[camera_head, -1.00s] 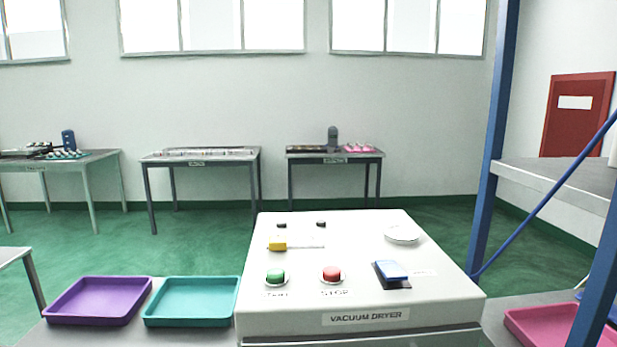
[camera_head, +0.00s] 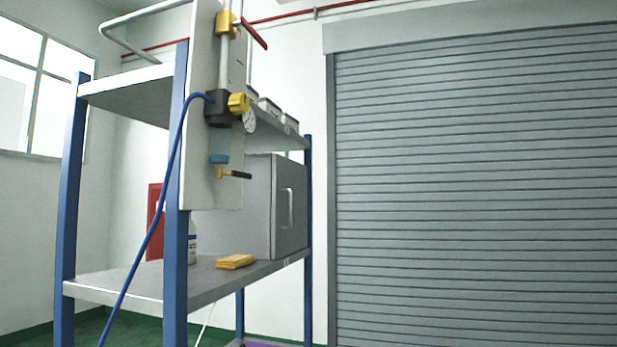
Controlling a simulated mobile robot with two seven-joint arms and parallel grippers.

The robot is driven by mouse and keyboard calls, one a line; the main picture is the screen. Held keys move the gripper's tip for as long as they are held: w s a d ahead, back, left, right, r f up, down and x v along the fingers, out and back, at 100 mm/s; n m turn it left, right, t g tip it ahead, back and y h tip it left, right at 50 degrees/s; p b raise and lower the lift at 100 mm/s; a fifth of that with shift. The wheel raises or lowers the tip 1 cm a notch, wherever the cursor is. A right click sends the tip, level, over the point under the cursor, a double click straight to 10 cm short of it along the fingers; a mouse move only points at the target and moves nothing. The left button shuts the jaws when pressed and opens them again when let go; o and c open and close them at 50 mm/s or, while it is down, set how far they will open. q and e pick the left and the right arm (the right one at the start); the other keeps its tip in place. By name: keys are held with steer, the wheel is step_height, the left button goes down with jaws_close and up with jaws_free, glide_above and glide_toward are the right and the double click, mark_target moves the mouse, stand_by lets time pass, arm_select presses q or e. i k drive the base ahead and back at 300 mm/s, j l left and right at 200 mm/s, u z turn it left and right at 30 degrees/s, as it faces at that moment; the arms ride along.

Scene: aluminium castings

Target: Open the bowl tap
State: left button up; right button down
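A white panel (camera_head: 198,150) is fixed upright on the near side of a blue-posted rack. On it is an air unit with a dark body (camera_head: 216,108), a yellow knob (camera_head: 238,103) and a round gauge (camera_head: 249,121). Below hangs a bowl with a blue part (camera_head: 219,158). Under the bowl is a small brass tap (camera_head: 220,173) with a black lever (camera_head: 238,175) pointing right, roughly horizontal. Higher up is a yellow valve (camera_head: 227,25) with a red lever (camera_head: 254,33) slanting down to the right. Neither gripper is in view.
The rack's lower shelf (camera_head: 130,283) holds a yellow cloth (camera_head: 235,262), a bottle (camera_head: 192,245) and a grey cabinet (camera_head: 275,205). A blue hose (camera_head: 150,235) hangs in front of the rack. A grey roller shutter (camera_head: 470,190) fills the right side.

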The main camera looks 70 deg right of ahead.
mark_target(237, 174)
steer(key=z, duration=1.65)
